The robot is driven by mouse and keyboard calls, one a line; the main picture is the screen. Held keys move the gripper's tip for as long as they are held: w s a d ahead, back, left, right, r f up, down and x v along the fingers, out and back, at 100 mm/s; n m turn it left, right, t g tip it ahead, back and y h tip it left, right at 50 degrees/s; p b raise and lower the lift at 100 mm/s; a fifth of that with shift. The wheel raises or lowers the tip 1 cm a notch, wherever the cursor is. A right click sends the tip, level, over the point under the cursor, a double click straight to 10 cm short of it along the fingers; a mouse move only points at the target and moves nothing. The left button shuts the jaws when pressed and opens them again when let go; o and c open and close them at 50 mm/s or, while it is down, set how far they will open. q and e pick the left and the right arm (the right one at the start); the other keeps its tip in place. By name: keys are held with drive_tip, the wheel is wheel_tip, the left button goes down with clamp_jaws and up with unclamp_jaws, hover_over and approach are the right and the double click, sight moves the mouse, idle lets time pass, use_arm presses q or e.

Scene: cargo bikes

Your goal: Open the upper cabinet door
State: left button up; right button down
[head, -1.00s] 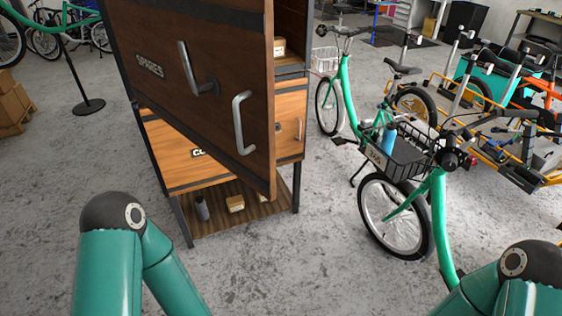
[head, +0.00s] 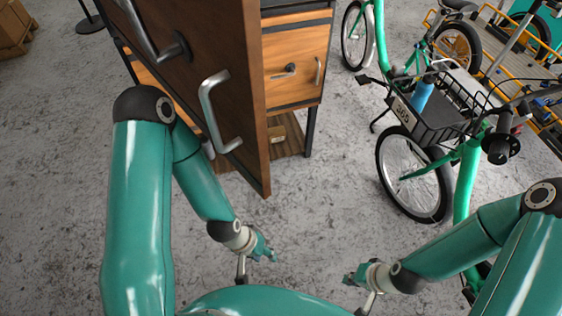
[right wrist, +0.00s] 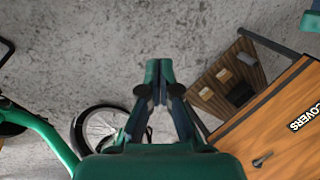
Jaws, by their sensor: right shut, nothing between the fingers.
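The dark brown upper cabinet door (head: 236,95) stands swung open, jutting from the cabinet towards me in the head view. It carries a grey handle (head: 212,108) near its free edge and a lever (head: 176,47) further in. My left gripper (head: 264,249) is low in front of the door, apart from it; its fingers are too small to read. My right gripper (head: 350,277) is further right, apart from the door. In the right wrist view my right gripper (right wrist: 159,66) is shut and empty above the floor.
The lower orange front (head: 294,62) is closed; in the right wrist view this front (right wrist: 270,125) reads "COVERS". An open bottom shelf (head: 290,140) holds small boxes. A green bike (head: 466,170) with a black basket (head: 432,118) stands right. Bare concrete floor lies between.

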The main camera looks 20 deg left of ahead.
drive_tip(key=w+a+r+m+g+y+b, duration=0.1)
drive_tip(key=w+a+r+y+b, duration=0.25)
drive_tip(key=w+r+b, duration=0.2)
drive_tip(key=w+a+r+g+y+b, duration=0.1)
drive_tip(key=w+a+r+y+b, duration=0.1)
drive_tip(key=w+a+r+b, duration=0.3)
wheel_tip(320, 180, up, 25)
drive_tip(key=w+a+n+g+y+b, duration=0.25)
drive_tip(key=n+y, duration=0.25)
drive_tip(key=y, duration=0.3)
drive_tip(key=s+a+p, duration=0.2)
drive_tip(key=s+a, duration=0.4)
drive_tip(key=a, duration=0.5)
drive_tip(key=shift+a+r, duration=0.15)
drive_tip(key=shift+r, duration=0.05)
